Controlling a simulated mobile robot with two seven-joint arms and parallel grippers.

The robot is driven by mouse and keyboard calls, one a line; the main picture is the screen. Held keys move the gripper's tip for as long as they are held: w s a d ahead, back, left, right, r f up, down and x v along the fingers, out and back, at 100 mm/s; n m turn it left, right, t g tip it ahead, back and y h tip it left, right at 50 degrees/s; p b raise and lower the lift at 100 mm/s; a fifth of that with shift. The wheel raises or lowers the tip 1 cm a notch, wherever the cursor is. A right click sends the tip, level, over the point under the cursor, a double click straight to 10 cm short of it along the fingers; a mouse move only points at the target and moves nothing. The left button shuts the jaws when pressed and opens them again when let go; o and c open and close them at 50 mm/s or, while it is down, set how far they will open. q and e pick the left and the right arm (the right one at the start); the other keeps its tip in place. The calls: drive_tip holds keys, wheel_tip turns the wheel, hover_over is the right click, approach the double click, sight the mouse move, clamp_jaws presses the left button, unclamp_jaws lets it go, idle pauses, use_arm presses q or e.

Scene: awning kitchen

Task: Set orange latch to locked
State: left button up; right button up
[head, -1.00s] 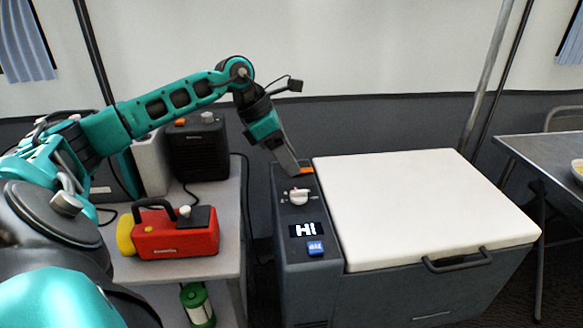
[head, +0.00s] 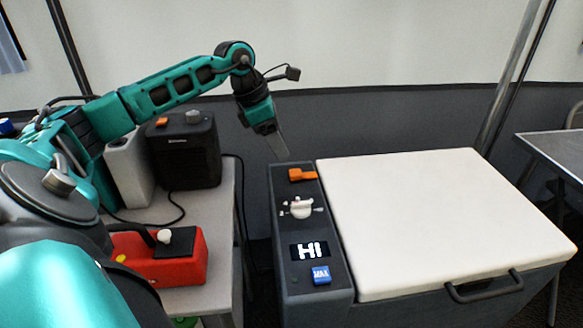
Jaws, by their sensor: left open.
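The orange latch (head: 301,174) sits at the far end of the control panel (head: 283,224) on the left side of a cooler with a white lid (head: 440,215). Its narrow end points right, toward the lid. My left gripper (head: 281,155) is just behind and to the left of the latch, pointing down, apart from it. The gap between its fingers is hard to see from this angle, and nothing shows in them. My right gripper is out of view.
The panel also holds a white knob (head: 301,208), a lit display (head: 309,251) and a blue MAX button (head: 320,275). A metal table (head: 560,150) stands at right.

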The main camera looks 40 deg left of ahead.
sight(294, 172)
use_arm(q)
drive_tip(key=b+x, duration=0.1)
drive_tip(key=x, duration=0.7)
clamp_jaws()
idle(0.4)
